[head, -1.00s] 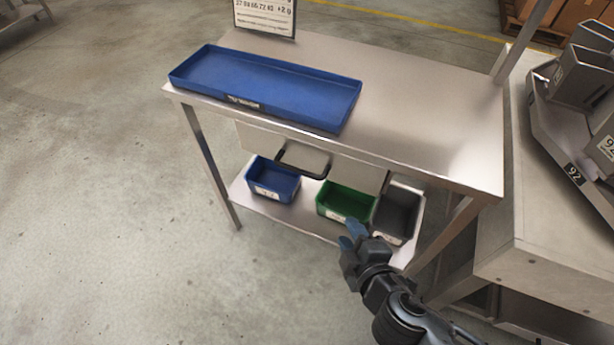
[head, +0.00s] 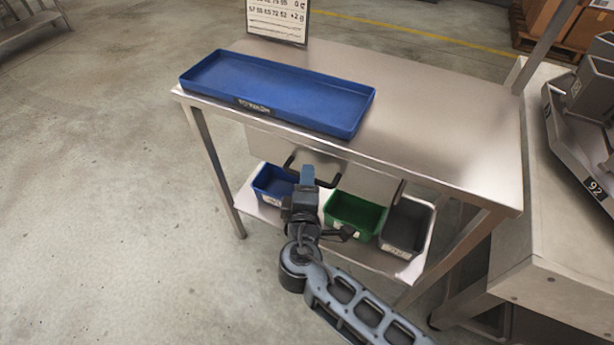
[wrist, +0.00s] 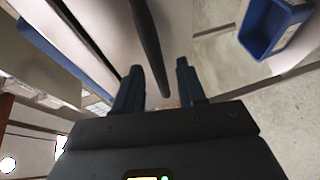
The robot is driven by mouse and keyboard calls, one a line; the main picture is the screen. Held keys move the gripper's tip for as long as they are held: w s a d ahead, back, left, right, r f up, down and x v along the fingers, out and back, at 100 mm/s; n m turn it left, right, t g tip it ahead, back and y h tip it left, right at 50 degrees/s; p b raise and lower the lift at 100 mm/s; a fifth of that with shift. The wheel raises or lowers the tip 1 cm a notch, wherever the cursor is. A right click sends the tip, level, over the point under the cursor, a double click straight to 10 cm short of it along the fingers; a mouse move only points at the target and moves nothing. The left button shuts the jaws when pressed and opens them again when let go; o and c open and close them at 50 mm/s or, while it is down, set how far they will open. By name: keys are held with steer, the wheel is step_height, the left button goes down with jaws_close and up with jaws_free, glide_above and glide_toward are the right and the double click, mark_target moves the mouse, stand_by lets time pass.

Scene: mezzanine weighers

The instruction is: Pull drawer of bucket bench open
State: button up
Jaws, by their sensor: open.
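The bucket bench (head: 450,120) is a steel table with a pale drawer front (head: 365,180) under its top. A black bar handle (head: 329,182) sticks out from the drawer front, and the drawer looks shut. My gripper (head: 307,176) is in front of the handle and hides its middle part. In the wrist view the handle (wrist: 148,40) runs as a dark bar down between the two fingers of my gripper (wrist: 160,82). The fingers are open on either side of it in the picture. I cannot tell whether they touch it.
A blue tray (head: 290,90) lies on the bench top beside a sign (head: 278,18). On the lower shelf stand a blue bin (head: 268,183), a green bin (head: 355,214) and a grey bin (head: 407,225). A weigher (head: 575,130) stands at right.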

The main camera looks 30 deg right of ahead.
steer(key=shift+w+d+f, duration=0.15)
steer(key=shift+w+d, duration=0.25)
steer(key=shift+w, duration=0.2)
steer(key=shift+c, duration=0.5)
jaws_close()
